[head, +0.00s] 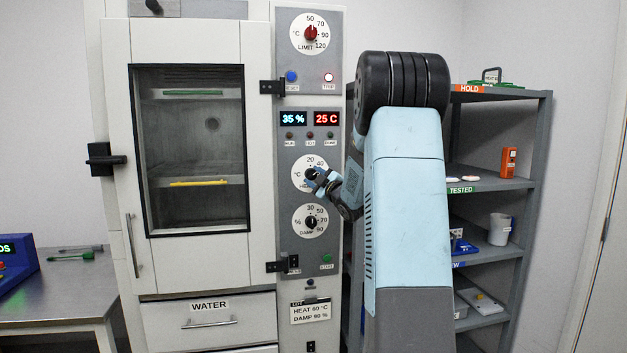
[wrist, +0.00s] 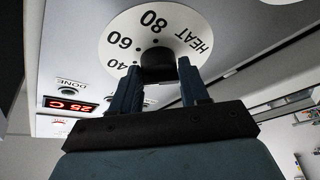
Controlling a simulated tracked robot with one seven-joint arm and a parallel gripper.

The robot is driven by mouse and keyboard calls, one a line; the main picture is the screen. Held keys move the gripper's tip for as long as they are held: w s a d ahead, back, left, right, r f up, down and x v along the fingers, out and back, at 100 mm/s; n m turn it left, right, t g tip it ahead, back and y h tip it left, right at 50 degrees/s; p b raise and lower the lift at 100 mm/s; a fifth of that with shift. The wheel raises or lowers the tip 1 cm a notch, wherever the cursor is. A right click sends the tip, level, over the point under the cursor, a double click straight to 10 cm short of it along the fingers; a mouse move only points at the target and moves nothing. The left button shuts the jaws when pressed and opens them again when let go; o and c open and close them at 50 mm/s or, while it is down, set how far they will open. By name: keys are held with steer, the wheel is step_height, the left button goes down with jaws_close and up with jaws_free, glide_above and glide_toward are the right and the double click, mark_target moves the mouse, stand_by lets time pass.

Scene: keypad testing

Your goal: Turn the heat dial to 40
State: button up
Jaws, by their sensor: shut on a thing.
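The heat dial is a round white face (head: 299,164) on the grey control panel, with marks 20 and 40 showing in the head view. In the wrist view its face (wrist: 118,42) shows 40, 60, 80 and the word HEAT. A black knob (wrist: 157,62) stands at its middle. My gripper (head: 316,177) is at the knob, with its two blue fingers (wrist: 157,72) closed on either side of it. The fingers and knob hide part of the dial, and I cannot tell where its pointer sits.
The damp dial (head: 300,226) is just below and the limit dial (head: 299,38) is above. Displays read 35 % (head: 293,119) and 25 C (head: 327,119). A card (head: 310,311) reads HEAT 60 °C, DAMP 90 %. Shelves (head: 515,185) stand at right.

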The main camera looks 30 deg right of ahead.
steer(key=shift+a+n, duration=0.15)
steer(key=shift+n, duration=0.35)
steer(key=o, duration=1)
steer(key=shift+s, duration=0.1)
steer(key=v, duration=1.3)
steer(key=shift+s+r, duration=0.1)
steer(key=shift+s, duration=0.15)
